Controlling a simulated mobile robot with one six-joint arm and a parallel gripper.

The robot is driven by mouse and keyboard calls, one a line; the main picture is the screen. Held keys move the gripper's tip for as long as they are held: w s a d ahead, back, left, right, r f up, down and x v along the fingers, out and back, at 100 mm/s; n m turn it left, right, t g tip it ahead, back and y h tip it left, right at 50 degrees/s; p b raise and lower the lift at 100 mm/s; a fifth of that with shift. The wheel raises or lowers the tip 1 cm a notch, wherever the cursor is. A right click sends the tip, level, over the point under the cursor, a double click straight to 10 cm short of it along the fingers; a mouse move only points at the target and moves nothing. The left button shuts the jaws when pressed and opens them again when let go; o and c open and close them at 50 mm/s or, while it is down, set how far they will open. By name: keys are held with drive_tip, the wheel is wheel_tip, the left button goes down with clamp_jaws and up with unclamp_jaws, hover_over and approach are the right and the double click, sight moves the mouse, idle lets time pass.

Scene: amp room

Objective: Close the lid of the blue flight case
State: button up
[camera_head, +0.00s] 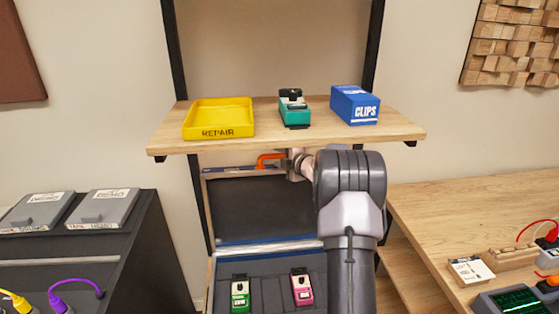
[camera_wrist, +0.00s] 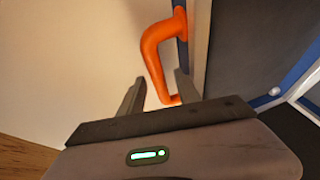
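The blue flight case (camera_head: 268,260) stands open below the shelf, with its dark-lined lid (camera_head: 255,208) raised at the back. An orange handle (camera_head: 268,157) is on the lid's upper edge. In the wrist view the handle (camera_wrist: 155,45) is large and close, attached to the lid (camera_wrist: 245,45). My gripper (camera_wrist: 158,92) is open, its two fingers apart, with the handle's lower end between or just beyond them; I cannot tell if they touch it. In the head view my gripper (camera_head: 292,164) is just right of the handle, partly hidden by my arm.
A wooden shelf (camera_head: 160,140) hangs just above the handle, holding a yellow tray (camera_head: 220,110), a teal pedal (camera_head: 294,107) and a blue box (camera_head: 355,105). Green (camera_head: 240,294) and pink (camera_head: 302,288) pedals lie in the case. A wooden bench (camera_head: 430,205) stands right, a dark cabinet (camera_head: 130,250) left.

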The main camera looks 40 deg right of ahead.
drive_tip(key=shift+w, duration=0.1)
clamp_jaws()
idle(1.4)
